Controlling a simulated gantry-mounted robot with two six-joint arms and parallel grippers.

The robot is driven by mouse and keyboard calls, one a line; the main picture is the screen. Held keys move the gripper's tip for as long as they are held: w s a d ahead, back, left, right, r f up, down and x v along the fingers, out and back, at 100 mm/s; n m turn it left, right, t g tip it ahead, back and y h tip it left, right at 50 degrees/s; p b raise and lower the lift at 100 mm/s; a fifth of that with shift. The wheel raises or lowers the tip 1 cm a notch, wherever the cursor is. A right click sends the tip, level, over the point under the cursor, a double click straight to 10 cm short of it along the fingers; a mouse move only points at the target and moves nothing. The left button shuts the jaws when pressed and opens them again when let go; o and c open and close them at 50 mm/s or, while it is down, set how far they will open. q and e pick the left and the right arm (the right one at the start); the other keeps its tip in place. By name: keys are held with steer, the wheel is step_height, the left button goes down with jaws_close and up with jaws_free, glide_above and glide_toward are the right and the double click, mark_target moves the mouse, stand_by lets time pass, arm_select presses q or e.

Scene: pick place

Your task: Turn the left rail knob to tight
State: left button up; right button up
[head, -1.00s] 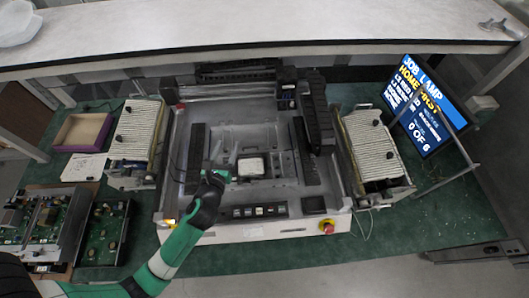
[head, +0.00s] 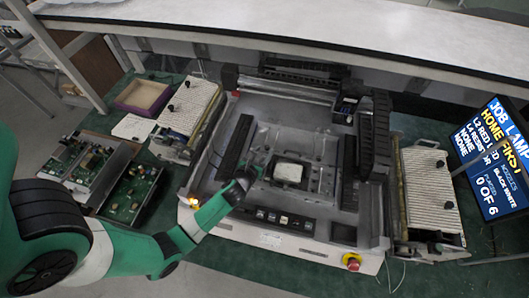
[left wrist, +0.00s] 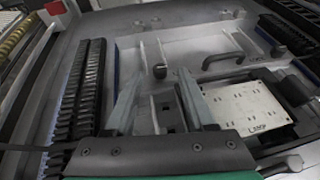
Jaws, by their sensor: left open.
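My left gripper (head: 246,176) reaches down into the grey machine bed, just left of a pale board (head: 288,171). In the left wrist view the two grey fingers of this gripper (left wrist: 158,74) are spread apart with nothing held between them. The knob's turn position is not readable. The pale board (left wrist: 245,108) lies right of the fingers. In the head view the knob cannot be made out clearly beside the gripper. My right gripper is not in view.
A black ribbed strip (left wrist: 80,95) runs left of the fingers. A black handle (left wrist: 224,60) stands behind the board. Slatted feeder banks flank the machine on the left (head: 188,108) and right (head: 428,185). A red stop button (head: 352,260) sits on the front edge.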

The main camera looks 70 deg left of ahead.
arm_select(q)
steer(key=shift+w+a+f, duration=0.25)
steer(key=shift+w+a, duration=0.2)
steer(key=shift+w, duration=0.05)
steer(key=shift+c, duration=0.2)
jaws_close()
